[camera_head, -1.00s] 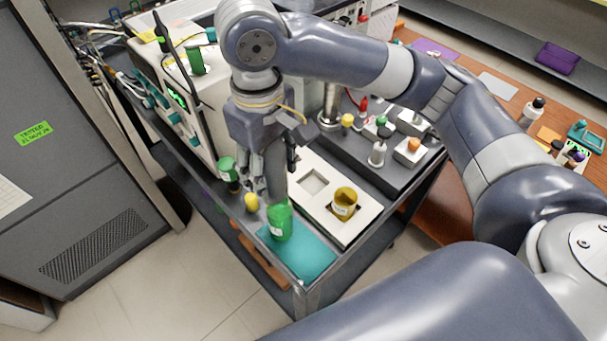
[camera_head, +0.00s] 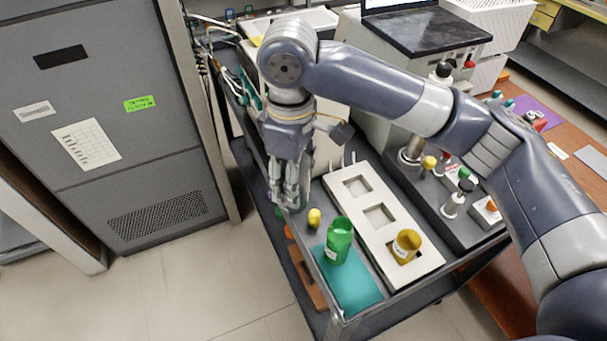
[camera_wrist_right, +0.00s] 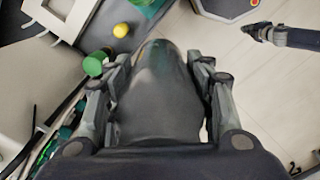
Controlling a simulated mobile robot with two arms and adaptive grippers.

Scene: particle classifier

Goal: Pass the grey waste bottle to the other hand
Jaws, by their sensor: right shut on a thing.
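My right gripper (camera_head: 291,196) is shut on the grey waste bottle (camera_wrist_right: 160,95). In the right wrist view the dark grey bottle fills the space between the two fingers. In the head view the fingers mostly hide it, over the cart's left edge. A small dark gripper, apparently my left one (camera_wrist_right: 248,34), shows at the upper right of the wrist view, apart from the bottle. It is too small to tell whether it is open. My left arm is not in the head view.
A green bottle (camera_head: 339,241) stands on a teal mat (camera_head: 352,284) at the cart's near end. A small yellow-topped item (camera_head: 314,218) is close to the right gripper. A white rack (camera_head: 350,209) holds an amber jar (camera_head: 406,246). Open floor lies left of the cart.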

